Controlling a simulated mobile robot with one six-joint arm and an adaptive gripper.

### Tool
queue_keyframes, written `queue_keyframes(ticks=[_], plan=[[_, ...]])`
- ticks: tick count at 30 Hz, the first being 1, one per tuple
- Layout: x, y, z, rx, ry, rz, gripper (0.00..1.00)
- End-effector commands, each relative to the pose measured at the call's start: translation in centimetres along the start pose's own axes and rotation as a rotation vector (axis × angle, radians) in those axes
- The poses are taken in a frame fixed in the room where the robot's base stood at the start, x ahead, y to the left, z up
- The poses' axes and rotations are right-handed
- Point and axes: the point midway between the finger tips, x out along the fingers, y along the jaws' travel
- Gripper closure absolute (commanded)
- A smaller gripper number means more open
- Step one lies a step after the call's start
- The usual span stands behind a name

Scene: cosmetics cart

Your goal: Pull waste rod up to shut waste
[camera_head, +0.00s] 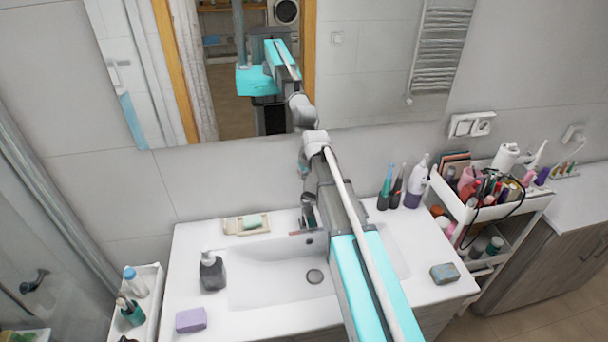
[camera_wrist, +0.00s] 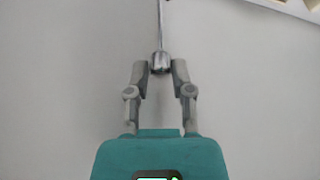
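The waste rod (camera_wrist: 161,27) shows in the wrist view as a thin metal rod ending in a rounded metal knob. My gripper (camera_wrist: 160,70) has one finger on each side of this knob, with almost no gap at either side, and appears shut on it. In the head view my arm reaches over the sink (camera_head: 262,282) toward the faucet (camera_head: 309,217), and the rod and my fingertips cannot be made out there. The round drain (camera_head: 315,276) is visible in the basin; whether it is open or shut is unclear.
A soap dispenser (camera_head: 212,271), a purple sponge (camera_head: 191,320), a soap dish (camera_head: 246,224) and a blue-grey sponge (camera_head: 444,273) sit on the sink rim. Toothbrushes (camera_head: 386,187) and a bottle (camera_head: 417,181) stand back right. A cluttered cart (camera_head: 492,212) is at right. A mirror hangs behind.

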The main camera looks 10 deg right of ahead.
Motion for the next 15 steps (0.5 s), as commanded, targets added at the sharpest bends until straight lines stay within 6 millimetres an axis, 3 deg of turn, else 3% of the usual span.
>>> queue_keyframes(ticks=[1,4,15], plan=[[-0.03,0.03,-0.04,0.000,-0.001,0.000,0.58],[-0.02,0.01,-0.01,0.000,-0.002,-0.001,0.40],[0.02,-0.05,0.08,0.000,-0.005,-0.002,0.39]])
